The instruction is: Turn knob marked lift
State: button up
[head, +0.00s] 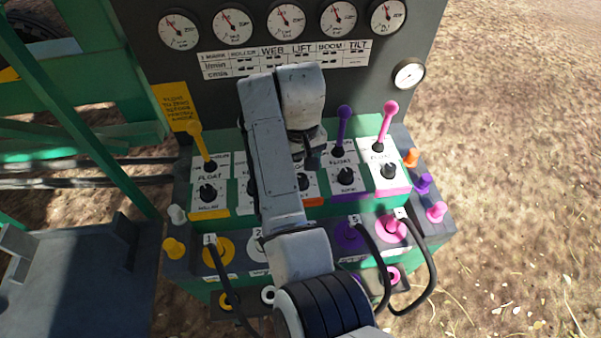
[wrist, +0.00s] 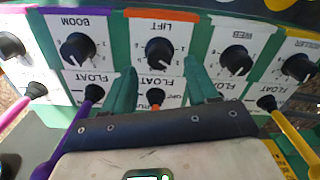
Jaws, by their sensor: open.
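The black lift knob (wrist: 158,51) stands on a white plate marked LIFT with an orange edge, in the upper middle of the wrist view. In the head view the lift knob (head: 304,182) shows only partly beside my arm. My gripper (wrist: 161,84) is open and empty, its two green fingers pointing toward the plate, one to each side of the knob's line. The fingers appear short of the knob and not touching it. An orange-based lever (wrist: 155,98) on the FLOAT plate shows between the fingers.
The boom knob (wrist: 77,48) and web knob (wrist: 236,61) flank the lift plate. A purple lever (head: 343,125), pink lever (head: 386,120) and yellow lever (head: 199,140) rise from the panel. Black hoses (head: 431,270) loop at the front. Gauges (head: 286,22) line the back.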

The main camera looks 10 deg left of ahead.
notch_tip(320, 180, up, 7)
dwell(0.3)
dwell(0.5)
